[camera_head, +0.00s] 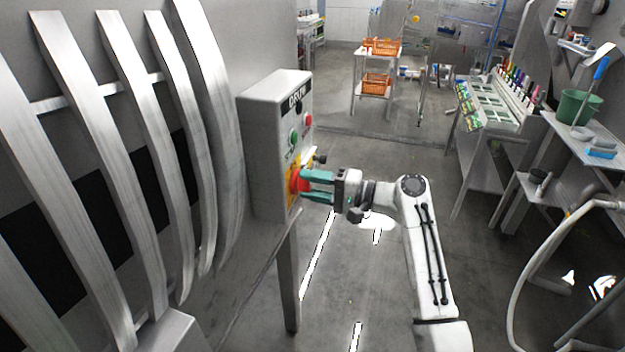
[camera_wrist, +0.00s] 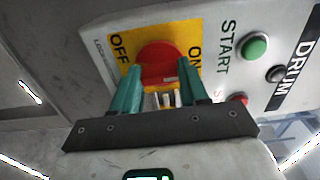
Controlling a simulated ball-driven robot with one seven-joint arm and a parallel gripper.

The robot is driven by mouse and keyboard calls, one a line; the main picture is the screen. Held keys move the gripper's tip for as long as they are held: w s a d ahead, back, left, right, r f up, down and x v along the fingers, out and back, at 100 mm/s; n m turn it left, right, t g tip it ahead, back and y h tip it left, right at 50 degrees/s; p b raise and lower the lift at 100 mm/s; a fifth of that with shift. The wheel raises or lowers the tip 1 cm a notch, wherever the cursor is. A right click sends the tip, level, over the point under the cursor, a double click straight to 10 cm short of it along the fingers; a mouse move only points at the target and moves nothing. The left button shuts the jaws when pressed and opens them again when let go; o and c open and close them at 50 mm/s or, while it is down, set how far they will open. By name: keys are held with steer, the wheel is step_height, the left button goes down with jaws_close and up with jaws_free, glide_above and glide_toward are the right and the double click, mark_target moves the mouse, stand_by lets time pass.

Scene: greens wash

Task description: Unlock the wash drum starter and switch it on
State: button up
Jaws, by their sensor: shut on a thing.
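The starter box (camera_head: 275,110) is a grey cabinet labelled DRUM, beside the slatted drum. Its red rotary knob (camera_wrist: 158,52) sits on a yellow plate (camera_wrist: 120,45) marked OFF and ON, also seen in the wrist view. My gripper (camera_head: 304,186) has its teal fingers shut on the red knob, one on each side. In the wrist view the fingertips (camera_wrist: 159,70) cover the knob's sides, so its exact pointing is unclear. Light metal pins (camera_wrist: 163,99) show between the fingers, below the knob.
A red button (camera_wrist: 239,98) and a small dark button (camera_wrist: 275,73) are on the same panel. The metal drum slats (camera_head: 205,130) stand close on the left. A side bench (camera_head: 490,110) and a hose (camera_head: 530,270) are on the right. Open floor lies between.

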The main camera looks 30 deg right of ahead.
steer(key=shift+d+m, duration=0.1)
steer(key=shift+m, duration=0.2)
steer(key=o, duration=1.1)
steer(key=shift+c, duration=0.2)
steer(key=b+v, duration=0.3)
steer(key=v, duration=0.7)
steer(key=shift+s+d, duration=0.25)
steer(key=shift+d, duration=0.05)
